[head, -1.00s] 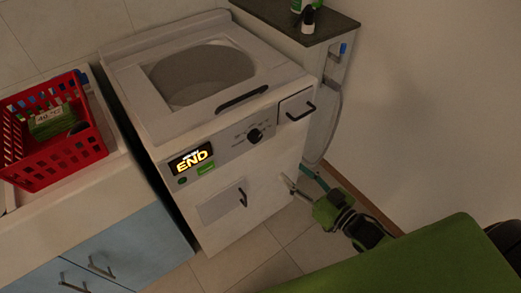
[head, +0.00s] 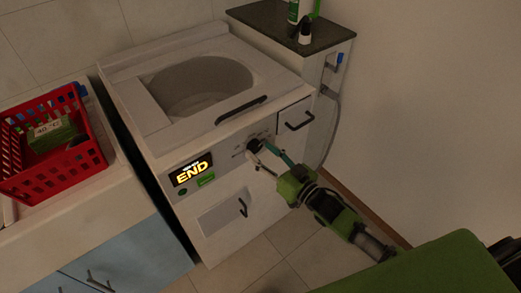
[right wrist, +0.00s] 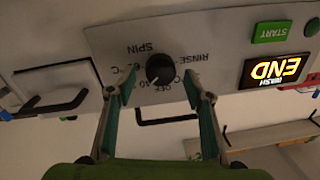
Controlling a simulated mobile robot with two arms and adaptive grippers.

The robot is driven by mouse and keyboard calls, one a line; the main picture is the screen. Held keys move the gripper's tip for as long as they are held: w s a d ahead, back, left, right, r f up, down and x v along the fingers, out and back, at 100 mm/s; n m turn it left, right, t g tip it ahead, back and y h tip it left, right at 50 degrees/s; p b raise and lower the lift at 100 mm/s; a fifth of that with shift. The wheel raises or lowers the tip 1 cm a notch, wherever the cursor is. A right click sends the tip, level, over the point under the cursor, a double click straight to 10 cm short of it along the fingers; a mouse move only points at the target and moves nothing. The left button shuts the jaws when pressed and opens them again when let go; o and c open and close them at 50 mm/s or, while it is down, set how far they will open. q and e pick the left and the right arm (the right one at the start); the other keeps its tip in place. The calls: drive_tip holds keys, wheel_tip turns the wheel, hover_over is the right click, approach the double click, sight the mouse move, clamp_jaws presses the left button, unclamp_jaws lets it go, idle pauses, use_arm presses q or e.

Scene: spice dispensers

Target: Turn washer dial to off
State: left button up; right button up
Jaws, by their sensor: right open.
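The washer (head: 225,200) is a white top-loading machine with a lit display (head: 191,171) reading END. Its black dial (head: 254,146) sits on the front panel, right of the display. In the right wrist view the dial (right wrist: 160,69) shows upside down among the labels SPIN, RINSE and OFF. My right gripper (head: 267,160) is at the front panel by the dial, partly covering it. In the right wrist view my right gripper (right wrist: 158,88) is open, with one finger on each side of the dial. Contact with the dial cannot be told. My left gripper is not in view.
A red basket (head: 50,150) with a box stands on the counter at left. A dark shelf (head: 275,25) with bottles (head: 305,28) is behind the washer at right. Black handles (head: 241,110) stick out from the washer. The floor in front is clear.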

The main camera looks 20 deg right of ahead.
drive_tip(key=shift+w+a, duration=0.25)
drive_tip(key=shift+w, duration=0.35)
drive_tip(key=c, duration=1.1)
drive_tip(key=shift+r+n, duration=0.1)
drive_tip(key=shift+n, duration=0.2)
